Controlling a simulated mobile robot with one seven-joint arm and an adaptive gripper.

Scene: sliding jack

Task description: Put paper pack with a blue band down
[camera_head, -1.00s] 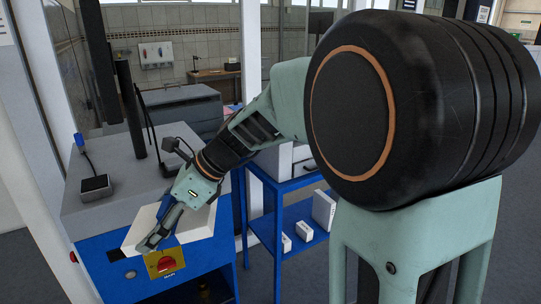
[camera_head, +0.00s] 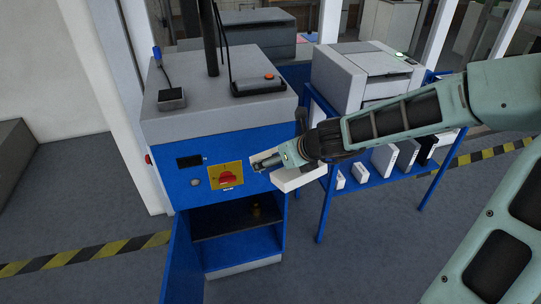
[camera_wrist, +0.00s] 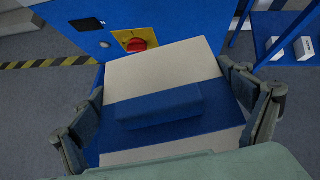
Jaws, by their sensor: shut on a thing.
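The white paper pack with a blue band (camera_wrist: 120,77) fills the middle of the wrist view, with a raised blue block on its band. The fingers of my gripper (camera_wrist: 172,115) stand on its left and right sides, shut on it. In the head view the pack (camera_head: 296,181) is a white slab, slightly tilted, in the air at the right front edge of the blue cabinet. My gripper (camera_head: 268,163) reaches it from the right and covers part of it; the band is hardly visible there.
The blue cabinet (camera_head: 240,152) has a grey top with small devices, a red knob (camera_head: 228,178) and an open lower compartment (camera_head: 236,220). Right of it, a blue rack (camera_head: 322,208) carries a printer (camera_head: 366,70) and, on its lower shelf, several white packs (camera_head: 384,158). Floor in front is clear.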

